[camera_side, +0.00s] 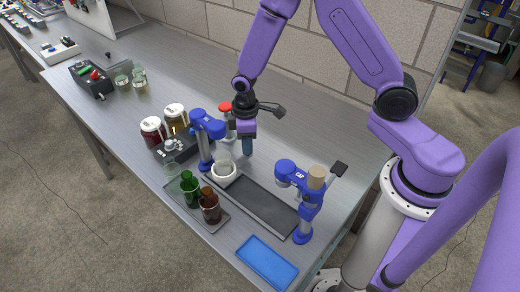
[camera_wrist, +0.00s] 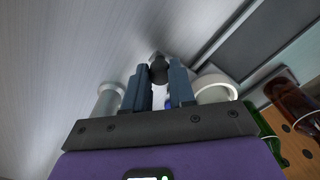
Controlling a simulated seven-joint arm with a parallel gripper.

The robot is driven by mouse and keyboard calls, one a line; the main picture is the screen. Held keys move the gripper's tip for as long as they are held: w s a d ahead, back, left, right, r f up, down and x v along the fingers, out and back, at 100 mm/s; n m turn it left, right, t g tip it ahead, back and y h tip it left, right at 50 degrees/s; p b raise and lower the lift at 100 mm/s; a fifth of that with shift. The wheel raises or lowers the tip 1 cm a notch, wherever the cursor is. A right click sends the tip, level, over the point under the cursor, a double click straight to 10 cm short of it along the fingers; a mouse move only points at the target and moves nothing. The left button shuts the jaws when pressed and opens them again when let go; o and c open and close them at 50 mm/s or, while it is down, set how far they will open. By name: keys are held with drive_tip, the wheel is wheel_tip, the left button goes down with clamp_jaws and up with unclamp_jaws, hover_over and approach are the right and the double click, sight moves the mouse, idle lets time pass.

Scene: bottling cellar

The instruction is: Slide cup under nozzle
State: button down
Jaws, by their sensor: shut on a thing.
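A white round cup (camera_side: 223,172) stands at the left end of a dark strip, close to the left blue stand, whose blue nozzle head (camera_side: 208,122) is above and slightly left of it. The cup's white rim (camera_wrist: 216,88) also shows in the wrist view, just right of the fingers. My gripper (camera_side: 247,150) points down behind and right of the cup. In the wrist view my gripper (camera_wrist: 160,92) is shut on a narrow piece, mostly hidden, with a dark end (camera_wrist: 158,70) beyond the fingers. I cannot tell whether this piece joins the cup.
A second blue stand (camera_side: 305,195) rises at the right end of the dark strip (camera_side: 258,206). A green bottle (camera_side: 190,188) and a brown bottle (camera_side: 209,206) stand in front. A blue tray (camera_side: 267,262) lies at the near edge. A red-topped item (camera_side: 226,108) stands behind the nozzle.

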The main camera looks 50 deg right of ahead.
drive_tip(key=shift+w, duration=0.55)
drive_tip(key=c, duration=0.9)
unclamp_jaws()
drive_tip(key=shift+w, duration=0.1)
drive_tip(key=shift+r, duration=0.1)
wheel_tip(320, 180, up, 17)
drive_tip(key=shift+r, duration=0.15)
drive_tip(key=shift+s, duration=0.25)
drive_tip(key=s+d+n, duration=0.1)
drive_tip(key=s, duration=0.8)
drive_tip(key=s+d+n, duration=0.1)
drive_tip(key=s, duration=0.8)
drive_tip(key=s+n, duration=0.1)
drive_tip(key=s, duration=0.8)
drive_tip(key=shift+d+r+n, duration=0.2)
drive_tip(key=shift+d+n, duration=0.1)
drive_tip(key=shift+d, duration=0.1)
